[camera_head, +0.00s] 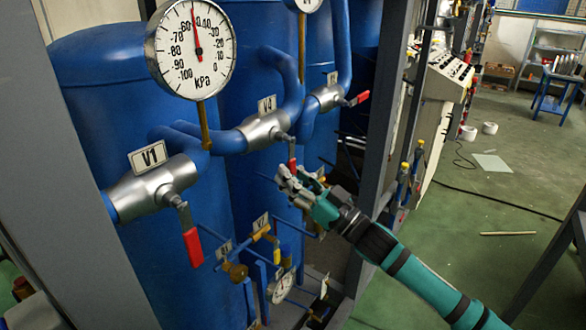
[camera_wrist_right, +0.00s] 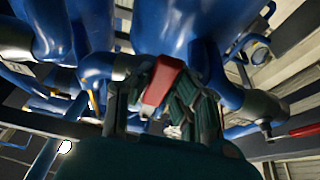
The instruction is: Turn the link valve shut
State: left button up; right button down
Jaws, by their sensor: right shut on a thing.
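The silver valve labelled V4 (camera_head: 262,132) sits on the blue pipe between the blue tanks. Its lever has a red handle (camera_head: 292,164) that hangs down. My right gripper (camera_head: 297,182) reaches in from the lower right and is shut on this handle. In the right wrist view the red handle (camera_wrist_right: 163,82) stands between the fingers of my right gripper (camera_wrist_right: 160,108). The lower end of the handle is hidden by the fingers in the head view. I cannot tell from a label which valve is the link valve. My left gripper is not in view.
Valve V1 (camera_head: 150,187), with a hanging red handle (camera_head: 193,247), is at the left. Another valve (camera_head: 330,97) has its red handle pointing right. A pressure gauge (camera_head: 190,48) stands above. A grey frame post (camera_head: 385,100) is close to my right arm. Thin pipes run below.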

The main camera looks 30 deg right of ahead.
jog(key=shift+r, duration=0.15)
dwell(0.3)
jog(key=c, duration=1.2)
grip_release()
jog(key=shift+o, duration=0.2)
jog(key=v, duration=1.2)
jog(key=shift+s+a, duration=0.1)
